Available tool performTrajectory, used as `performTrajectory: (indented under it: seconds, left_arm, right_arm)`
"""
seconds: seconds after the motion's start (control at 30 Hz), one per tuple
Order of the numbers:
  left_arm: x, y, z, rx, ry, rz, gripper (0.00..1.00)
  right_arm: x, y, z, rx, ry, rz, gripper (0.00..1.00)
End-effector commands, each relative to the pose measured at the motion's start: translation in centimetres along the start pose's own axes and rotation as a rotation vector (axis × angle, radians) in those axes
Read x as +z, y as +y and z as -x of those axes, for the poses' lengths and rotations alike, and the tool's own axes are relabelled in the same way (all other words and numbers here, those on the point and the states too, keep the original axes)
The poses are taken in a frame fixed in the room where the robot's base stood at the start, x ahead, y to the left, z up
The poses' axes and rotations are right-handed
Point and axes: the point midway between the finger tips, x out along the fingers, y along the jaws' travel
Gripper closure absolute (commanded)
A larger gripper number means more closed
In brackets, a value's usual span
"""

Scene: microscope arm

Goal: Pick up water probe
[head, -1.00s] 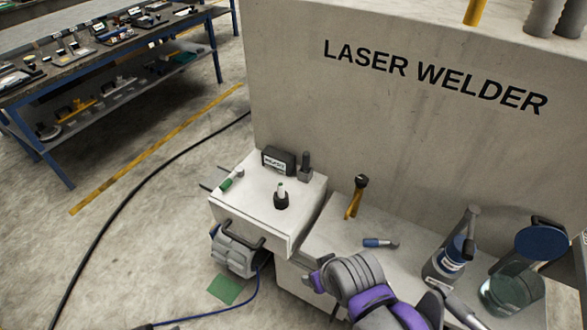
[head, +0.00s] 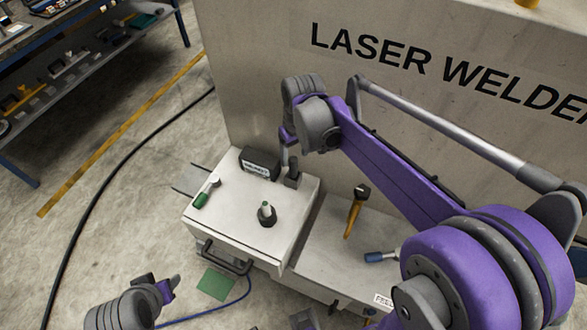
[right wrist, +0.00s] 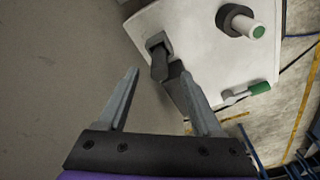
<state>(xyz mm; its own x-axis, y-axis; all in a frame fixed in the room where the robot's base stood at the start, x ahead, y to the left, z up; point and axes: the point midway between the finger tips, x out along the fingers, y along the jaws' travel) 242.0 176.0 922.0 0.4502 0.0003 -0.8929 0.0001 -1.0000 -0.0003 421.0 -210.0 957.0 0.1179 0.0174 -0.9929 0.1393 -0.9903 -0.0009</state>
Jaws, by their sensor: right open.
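No label names the water probe, so I cannot tell which tool it is. On the white cabinet top (head: 225,225), a green-and-white probe (head: 206,193) lies at the left. A white, green-tipped probe (head: 265,210) stands in a black holder. A dark upright piece (head: 292,173) stands at the back, beside a black labelled box (head: 260,163). My right gripper (head: 289,158) is above the back edge, near the box. In the right wrist view my right gripper (right wrist: 160,74) is open and empty, the dark piece (right wrist: 160,58) beyond its fingertips. My left gripper (head: 168,289) is low; its jaws are unclear.
The laser welder wall (head: 240,80) rises behind the cabinet. A dark cable (head: 95,200) crosses the floor. A shelved bench (head: 80,60) stands far left.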

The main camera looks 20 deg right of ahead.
Motion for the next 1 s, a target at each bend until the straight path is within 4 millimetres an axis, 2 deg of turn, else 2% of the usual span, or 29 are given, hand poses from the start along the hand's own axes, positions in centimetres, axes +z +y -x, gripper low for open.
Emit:
performTrajectory:
  seconds: [0.1,0.27,0.53,0.83,0.87,1.0]
  left_arm:
    - [0.1,0.0,-0.1,0.0,-0.001,0.0,0.5]
    - [0.1,0.0,-0.1,0.0,-0.001,0.0,0.5]
    - [0.2,0.0,-0.2,0.0,-0.001,0.0,0.5]
    - [0.2,0.0,-0.2,0.0,-0.002,0.0,0.5]
    - [0.2,0.0,-0.2,0.0,-0.002,0.0,0.5]
    - [0.2,0.0,-0.2,0.0,-0.002,0.0,0.5]
  right_arm:
    - [0.0,0.0,-1.4,0.0,0.0,0.0,0.33]
    - [-0.1,0.0,-2.5,0.001,0.001,0.0,0.33]
    - [-0.4,0.1,-6.3,0.001,0.001,0.0,0.33]
    - [-0.4,0.1,-6.9,0.001,0.002,0.0,0.33]
    - [-0.4,0.1,-6.9,0.001,0.002,0.0,0.35]
    - [-0.4,0.1,-6.9,0.001,0.002,0.0,0.6]
